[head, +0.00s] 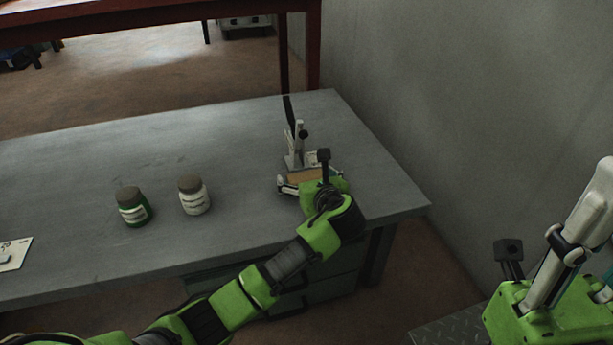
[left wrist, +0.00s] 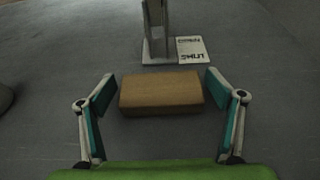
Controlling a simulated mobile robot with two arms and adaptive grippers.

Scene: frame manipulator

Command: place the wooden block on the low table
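The wooden block (head: 304,174) lies on the grey table near its right end. It also shows in the left wrist view (left wrist: 160,92), flat on the grey surface and centred between my fingers. My left gripper (head: 302,181) reaches over the table from the front and is open around the block. In the left wrist view my left gripper (left wrist: 160,94) has a narrow gap between each fingertip and the block. My right gripper (head: 585,220) is at the right edge, away from the table and partly cut off. I cannot tell which surface is the low table.
The grey table (head: 80,165) also bears a green jar (head: 133,208), a white jar (head: 194,197) and an upright metal stand (head: 297,148) behind the block. A label (left wrist: 191,49) lies by the stand. A wall (head: 450,100) rises at right.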

